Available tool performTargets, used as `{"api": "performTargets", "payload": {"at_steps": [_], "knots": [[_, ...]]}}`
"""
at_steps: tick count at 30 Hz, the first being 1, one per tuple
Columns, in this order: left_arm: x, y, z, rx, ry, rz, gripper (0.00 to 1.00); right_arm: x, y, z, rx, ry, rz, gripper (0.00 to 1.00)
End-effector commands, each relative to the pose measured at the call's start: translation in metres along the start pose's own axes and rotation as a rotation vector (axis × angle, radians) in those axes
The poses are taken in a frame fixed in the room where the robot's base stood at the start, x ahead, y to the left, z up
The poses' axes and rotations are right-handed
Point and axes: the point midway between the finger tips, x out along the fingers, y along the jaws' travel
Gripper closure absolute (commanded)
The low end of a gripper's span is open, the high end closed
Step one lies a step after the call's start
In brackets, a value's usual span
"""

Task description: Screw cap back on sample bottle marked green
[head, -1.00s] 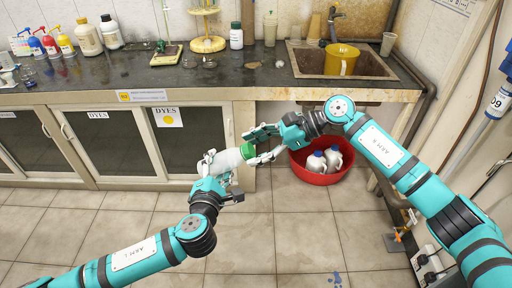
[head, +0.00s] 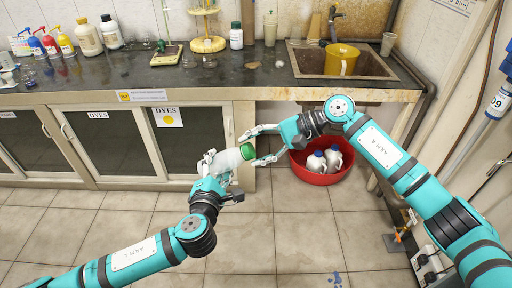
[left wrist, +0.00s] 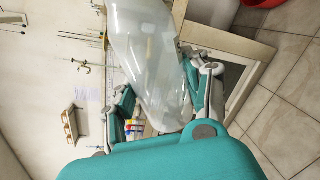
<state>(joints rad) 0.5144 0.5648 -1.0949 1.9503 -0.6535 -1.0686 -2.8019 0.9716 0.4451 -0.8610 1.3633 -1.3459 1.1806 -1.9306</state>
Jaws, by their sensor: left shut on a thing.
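A white sample bottle (head: 226,161) with a green cap (head: 247,151) is held in front of the bench, lying tilted with its cap end to the right. My left gripper (head: 219,170) is shut on the bottle's body. The translucent bottle also shows between the fingers in the left wrist view (left wrist: 152,65); its cap cannot be made out there. My right gripper (head: 262,145) is at the cap end, its fingers spread apart on either side of the cap. The cap sits at the bottle's mouth; how tightly cannot be told.
The dark bench top (head: 130,72) holds several bottles at the back left. A sink (head: 372,66) with a yellow jug (head: 341,60) is at the right. A red basin (head: 318,178) with white jugs stands on the floor behind my right gripper.

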Motion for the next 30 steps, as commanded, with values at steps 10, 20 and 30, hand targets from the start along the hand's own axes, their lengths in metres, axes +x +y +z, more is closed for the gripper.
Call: {"api": "performTargets", "payload": {"at_steps": [10, 20, 30], "knots": [[0.0000, 0.0002, 0.0002, 0.000, -0.001, 0.000, 0.97, -0.0003, -0.0002, -0.0002, 0.001, 0.001, 0.000, 0.98], [-0.0001, 0.0001, 0.0002, 0.000, -0.001, 0.000, 0.97, -0.0004, -0.0005, -0.0003, 0.354, 0.000, -0.003, 0.98], [0.0000, 0.0001, 0.0002, 0.000, -0.001, 0.000, 0.97, 0.0001, -0.0002, -0.0002, 0.420, -0.001, -0.003, 0.44]]}}
